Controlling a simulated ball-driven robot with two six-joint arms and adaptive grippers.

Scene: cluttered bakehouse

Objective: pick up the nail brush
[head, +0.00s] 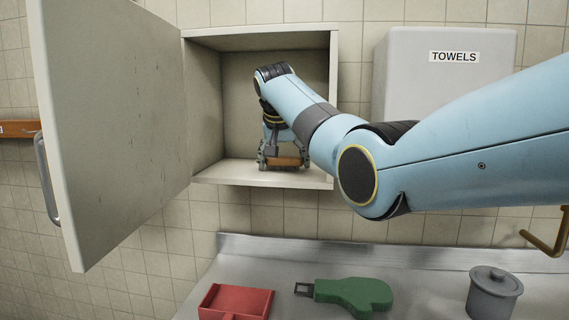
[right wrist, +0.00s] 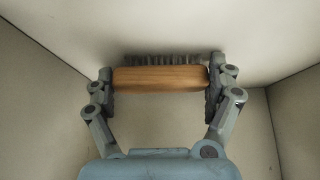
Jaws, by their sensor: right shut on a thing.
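The nail brush (right wrist: 160,79) has a wooden body and dark bristles. In the right wrist view it lies between the two fingers of my right gripper (right wrist: 160,88), which is shut on its two ends. In the head view the brush (head: 285,162) shows just above the floor of an open wall cupboard (head: 215,172), between the fingers of my right gripper (head: 283,160). I cannot tell whether the brush touches the cupboard floor. My left gripper is not in view.
The cupboard door (head: 115,110) stands wide open at the left. A towel dispenser (head: 430,95) hangs to the right. On the metal counter (head: 420,275) below are a red dustpan (head: 235,300), a green mitt-shaped thing (head: 355,292) and a grey lidded pot (head: 492,296).

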